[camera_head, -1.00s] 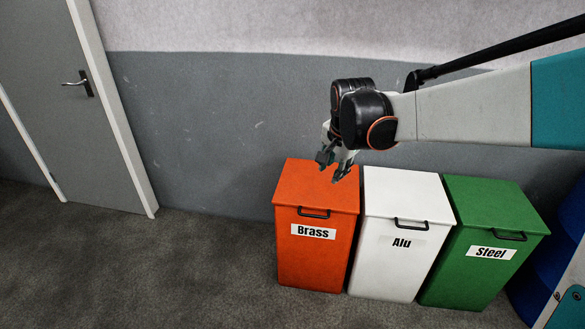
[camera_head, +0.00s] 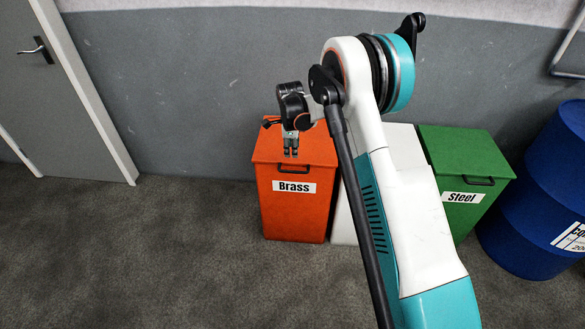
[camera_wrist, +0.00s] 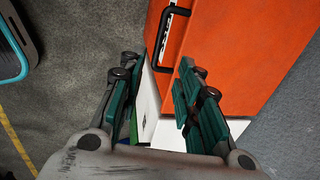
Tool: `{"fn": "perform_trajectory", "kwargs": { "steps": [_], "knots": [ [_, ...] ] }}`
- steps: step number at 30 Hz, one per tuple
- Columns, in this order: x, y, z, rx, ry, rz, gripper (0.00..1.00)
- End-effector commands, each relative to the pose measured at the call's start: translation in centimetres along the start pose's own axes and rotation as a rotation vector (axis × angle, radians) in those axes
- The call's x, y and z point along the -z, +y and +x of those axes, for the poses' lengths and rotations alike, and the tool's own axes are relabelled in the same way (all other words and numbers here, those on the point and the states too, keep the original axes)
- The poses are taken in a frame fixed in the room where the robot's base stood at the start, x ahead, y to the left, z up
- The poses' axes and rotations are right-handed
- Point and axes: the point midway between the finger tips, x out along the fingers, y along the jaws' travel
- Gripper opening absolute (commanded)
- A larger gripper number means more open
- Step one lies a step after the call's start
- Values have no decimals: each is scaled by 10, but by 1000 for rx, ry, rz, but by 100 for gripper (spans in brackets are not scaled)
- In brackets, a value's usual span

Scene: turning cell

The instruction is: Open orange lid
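The orange bin labelled Brass (camera_head: 293,212) stands left of the other bins. Its orange lid (camera_head: 318,150) looks closed. My gripper (camera_head: 290,153) points down at the front of the orange lid, near the handle, and partly covers that area in the head view. In the wrist view my gripper (camera_wrist: 158,66) has its fingers apart with nothing between them. The handle lies beyond the fingertips; I see no contact.
My arm covers most of the white bin (camera_head: 342,220). The green bin labelled Steel (camera_head: 465,150) and a blue drum (camera_head: 540,190) stand to the right. A grey wall (camera_head: 180,100) is close behind the bins. The floor (camera_head: 150,260) in front and left is clear.

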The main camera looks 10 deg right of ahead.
Motion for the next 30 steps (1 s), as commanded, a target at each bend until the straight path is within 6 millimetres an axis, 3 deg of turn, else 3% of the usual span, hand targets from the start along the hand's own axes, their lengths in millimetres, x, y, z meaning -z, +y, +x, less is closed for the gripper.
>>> {"fn": "perform_trajectory", "kwargs": {
  "steps": [5,21,30],
  "knots": [
    [0,0,22,-1,0,4,32],
    [0,0,120,0,0,3,32],
    [0,0,137,0,0,2,32]
  ]
}}
